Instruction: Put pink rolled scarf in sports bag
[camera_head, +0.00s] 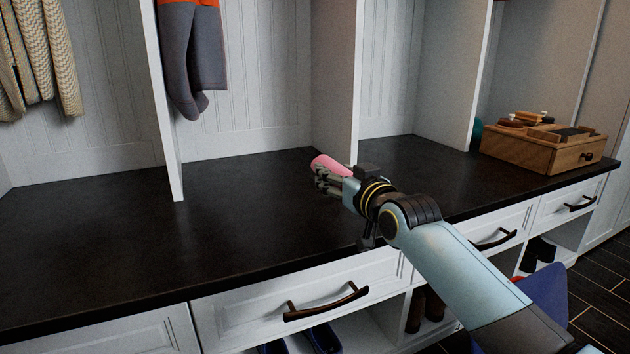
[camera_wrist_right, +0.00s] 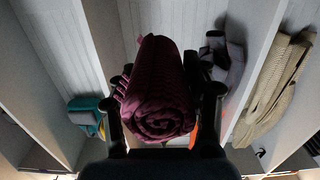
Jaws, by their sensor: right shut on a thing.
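The pink rolled scarf (camera_head: 326,163) is at the middle of the dark bench top, in front of a white divider. My right gripper (camera_head: 331,181) is shut on it. The fingers hide part of the scarf in the head view. In the right wrist view the scarf (camera_wrist_right: 160,95) looks dark maroon, with its spiral end towards the camera and a finger on each side. I cannot tell whether it touches the bench. I cannot make out a sports bag for certain. My left gripper is not in view.
The bench top (camera_head: 110,235) is clear on the left. A wooden box (camera_head: 545,152) with brushes stands at the right end, beside a partly hidden teal thing (camera_head: 477,132). White dividers split the bench. Clothes (camera_head: 190,55) hang above. A blue surface (camera_head: 545,300) shows at lower right.

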